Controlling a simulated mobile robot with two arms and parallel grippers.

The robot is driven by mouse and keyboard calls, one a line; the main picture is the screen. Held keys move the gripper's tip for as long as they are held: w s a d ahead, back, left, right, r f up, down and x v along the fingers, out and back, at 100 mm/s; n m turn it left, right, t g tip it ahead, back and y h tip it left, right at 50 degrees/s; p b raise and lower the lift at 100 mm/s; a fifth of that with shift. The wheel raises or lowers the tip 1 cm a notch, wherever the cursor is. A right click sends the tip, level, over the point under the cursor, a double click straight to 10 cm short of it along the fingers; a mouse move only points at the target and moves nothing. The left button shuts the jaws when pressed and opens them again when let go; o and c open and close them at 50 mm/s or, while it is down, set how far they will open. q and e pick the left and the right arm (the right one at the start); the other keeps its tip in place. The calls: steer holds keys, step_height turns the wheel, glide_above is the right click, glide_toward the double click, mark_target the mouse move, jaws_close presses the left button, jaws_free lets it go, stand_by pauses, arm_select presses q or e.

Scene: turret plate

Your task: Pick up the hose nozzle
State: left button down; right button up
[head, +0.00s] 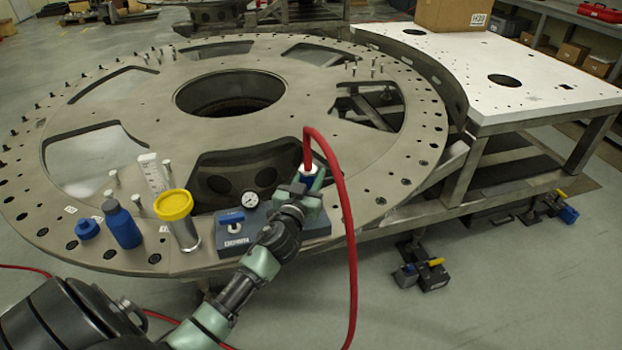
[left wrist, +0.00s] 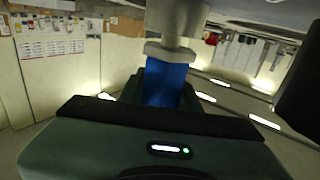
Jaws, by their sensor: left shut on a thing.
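The hose nozzle (head: 309,170) is blue with a pale collar, and the red hose (head: 345,215) comes out of its top, arches over and hangs down to the right. My left gripper (head: 307,182) is shut on the nozzle, at the right end of the grey-blue gauge box. In the left wrist view the nozzle's blue body (left wrist: 166,82) and pale collar stand upright between the dark jaws (left wrist: 160,105). The frames do not clearly show whether the nozzle's lower end is clear of the box. My right gripper is not in view.
The gauge box (head: 318,222) with a blue lever and round gauge sits on the turret plate's (head: 140,100) near rim. Left of it stand a yellow-lidded clear jar (head: 183,225), a blue bottle (head: 122,225), a blue cap (head: 87,229) and a white scale strip (head: 152,175). Pins stick up from the plate.

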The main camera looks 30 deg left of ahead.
arm_select(q)
step_height(320, 180, up, 19)
steer(key=shift+p, duration=0.45)
steer(key=shift+r, duration=0.15)
step_height(320, 180, up, 3)
steer(key=p, duration=0.3)
stand_by(0.4)
stand_by(0.4)
